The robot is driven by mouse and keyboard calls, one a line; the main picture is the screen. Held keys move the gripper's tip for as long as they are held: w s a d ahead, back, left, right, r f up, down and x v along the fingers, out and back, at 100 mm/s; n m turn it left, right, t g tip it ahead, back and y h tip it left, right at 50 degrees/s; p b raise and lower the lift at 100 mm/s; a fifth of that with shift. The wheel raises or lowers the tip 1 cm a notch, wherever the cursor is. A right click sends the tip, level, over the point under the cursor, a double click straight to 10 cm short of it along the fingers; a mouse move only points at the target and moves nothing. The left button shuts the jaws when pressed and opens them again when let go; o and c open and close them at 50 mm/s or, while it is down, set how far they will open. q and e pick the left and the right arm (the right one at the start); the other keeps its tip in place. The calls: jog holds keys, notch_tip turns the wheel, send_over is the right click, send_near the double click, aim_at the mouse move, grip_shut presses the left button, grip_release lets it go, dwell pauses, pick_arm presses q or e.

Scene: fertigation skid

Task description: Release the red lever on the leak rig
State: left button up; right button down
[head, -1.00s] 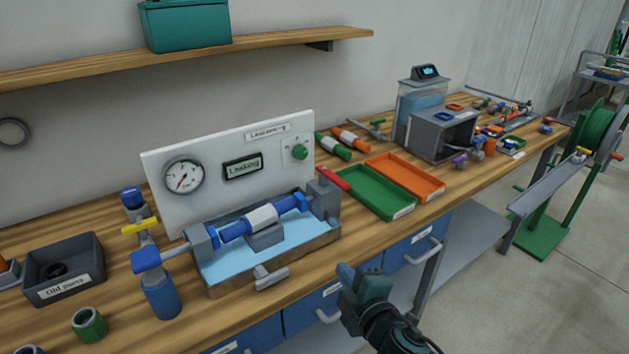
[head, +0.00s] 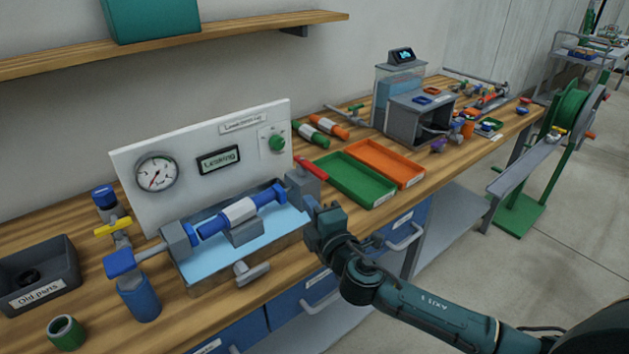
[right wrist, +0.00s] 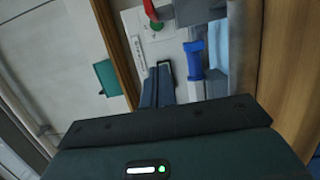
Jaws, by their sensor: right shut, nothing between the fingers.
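The leak rig has a white panel (head: 190,140) with a gauge (head: 157,172), a display reading "Leaking" (head: 219,159) and a green button (head: 277,142). In its water tray (head: 205,262), a blue pipe with a white sleeve (head: 239,210) sits between grey end blocks. The red lever (head: 311,168) sticks out from the top of the right end block (head: 303,188); it also shows at the top of the right wrist view (right wrist: 151,10). My right gripper (head: 311,204) is shut and empty, just in front of and below that block, apart from the lever. My left gripper is out of view.
A green tray (head: 352,185) and an orange tray (head: 388,167) lie right of the lever. A grey T-handle (head: 252,272) juts from the rig's front.

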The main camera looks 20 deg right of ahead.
pick_arm(q)
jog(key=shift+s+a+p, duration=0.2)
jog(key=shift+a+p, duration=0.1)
jog(key=shift+p, duration=0.25)
pick_arm(e)
jog(key=w+d, duration=0.3)
jog(key=w, duration=0.4)
jog(key=shift+w, duration=0.35)
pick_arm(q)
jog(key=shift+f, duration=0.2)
pick_arm(e)
jog(key=shift+d, duration=0.2)
pick_arm(q)
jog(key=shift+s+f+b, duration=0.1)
jog(key=shift+b, duration=0.35)
pick_arm(e)
jog(key=shift+d+n+y, duration=0.2)
jog(key=shift+n+y, duration=0.1)
jog(key=shift+y, duration=0.2)
